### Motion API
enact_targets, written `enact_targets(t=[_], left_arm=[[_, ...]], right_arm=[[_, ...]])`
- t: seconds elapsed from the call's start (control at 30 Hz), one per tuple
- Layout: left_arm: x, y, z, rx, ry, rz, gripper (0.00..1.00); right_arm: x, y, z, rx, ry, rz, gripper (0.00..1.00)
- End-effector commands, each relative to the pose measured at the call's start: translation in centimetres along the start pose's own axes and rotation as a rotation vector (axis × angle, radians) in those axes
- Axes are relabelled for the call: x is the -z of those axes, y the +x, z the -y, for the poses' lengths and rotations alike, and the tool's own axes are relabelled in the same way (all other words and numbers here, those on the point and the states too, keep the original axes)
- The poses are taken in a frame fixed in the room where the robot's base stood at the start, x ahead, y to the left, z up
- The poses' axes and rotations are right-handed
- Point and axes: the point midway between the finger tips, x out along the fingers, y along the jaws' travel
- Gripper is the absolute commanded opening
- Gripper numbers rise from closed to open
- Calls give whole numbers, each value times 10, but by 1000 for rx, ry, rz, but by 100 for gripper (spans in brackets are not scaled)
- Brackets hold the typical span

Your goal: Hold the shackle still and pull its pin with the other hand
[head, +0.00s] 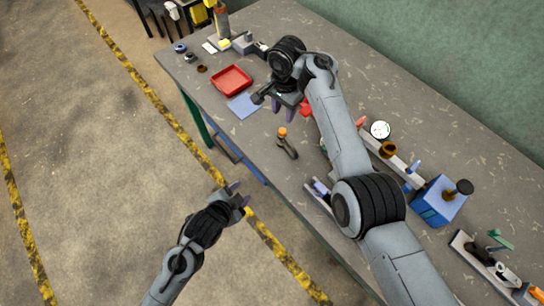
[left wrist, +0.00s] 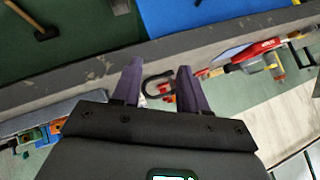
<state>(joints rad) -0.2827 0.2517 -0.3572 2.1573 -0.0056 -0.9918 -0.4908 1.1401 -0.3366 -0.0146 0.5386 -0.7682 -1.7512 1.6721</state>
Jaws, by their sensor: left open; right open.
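The shackle (head: 289,149) is a small dark piece on the grey workbench, with an orange part, seemingly the pin end (head: 282,132), at its far end. In the left wrist view a dark U-shaped bow, likely the shackle (left wrist: 147,84), shows between the fingers in the picture, some way beyond them. My left gripper (head: 240,193) is open and empty, out over the floor beside the bench's near edge. My right gripper (head: 283,109) is open and empty above the bench, just beyond the shackle and apart from it.
A red tray (head: 232,80) and a blue sheet (head: 243,105) lie left of my right gripper. A blue box (head: 440,201) and several tools crowd the bench's right part. My right arm crosses over the bench. Yellow-striped floor (head: 140,83) is clear.

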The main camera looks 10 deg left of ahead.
Motion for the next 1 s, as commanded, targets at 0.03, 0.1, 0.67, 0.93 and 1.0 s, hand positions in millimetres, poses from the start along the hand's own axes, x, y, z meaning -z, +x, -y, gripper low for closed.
enact_targets(t=[0.03,0.1,0.67,0.93,1.0], left_arm=[[16,15,5,29,117,-64,43],[37,33,9,75,283,-156,43],[106,88,27,401,1068,-521,43],[124,108,28,417,1096,-535,43],[130,117,29,417,1095,-535,43]], right_arm=[[0,0,0,0,0,0,43],[0,0,0,0,0,0,43],[0,0,0,0,0,0,43],[0,0,0,0,0,0,43],[0,0,0,0,0,0,43]])
